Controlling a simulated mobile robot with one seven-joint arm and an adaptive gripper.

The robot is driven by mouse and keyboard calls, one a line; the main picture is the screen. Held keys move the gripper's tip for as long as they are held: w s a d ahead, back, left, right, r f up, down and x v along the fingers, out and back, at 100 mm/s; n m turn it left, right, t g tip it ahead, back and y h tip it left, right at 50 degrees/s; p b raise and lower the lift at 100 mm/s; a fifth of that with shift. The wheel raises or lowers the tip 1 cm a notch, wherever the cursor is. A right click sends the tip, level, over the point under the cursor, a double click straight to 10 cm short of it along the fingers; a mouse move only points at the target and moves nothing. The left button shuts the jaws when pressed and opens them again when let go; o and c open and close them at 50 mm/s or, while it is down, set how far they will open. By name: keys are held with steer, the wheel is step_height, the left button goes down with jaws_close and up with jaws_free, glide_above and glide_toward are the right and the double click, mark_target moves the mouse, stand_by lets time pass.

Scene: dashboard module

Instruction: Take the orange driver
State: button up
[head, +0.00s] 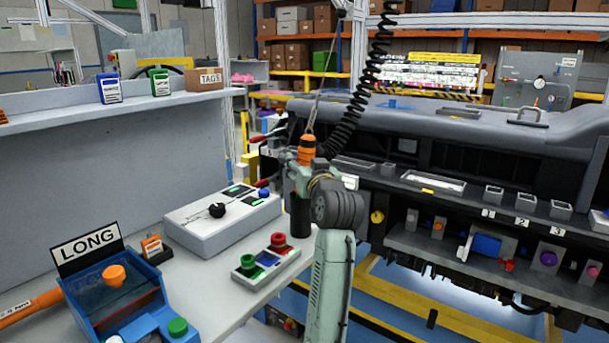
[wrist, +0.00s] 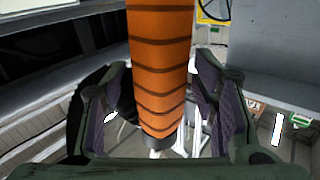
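The orange driver (head: 307,145) hangs upright below a thin cable, beside a black coiled cord, in the middle of the head view. Its ribbed orange body (wrist: 160,65) runs down the centre of the wrist view to a dark collar at its lower end. My gripper (head: 302,168) is at the driver, and the arm hides part of it. In the wrist view my gripper (wrist: 160,103) is open, with one finger on each side of the orange body. Narrow gaps show between the pads and the body.
On the left bench stand a white control box (head: 222,222), a tray with coloured knobs (head: 265,262) and a blue bin labelled LONG (head: 137,297). The grey dashboard module (head: 470,150) stands close on the right, with small bins along its ledge.

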jaws_close()
stand_by(0.5)
steer(key=shift+r, duration=0.1)
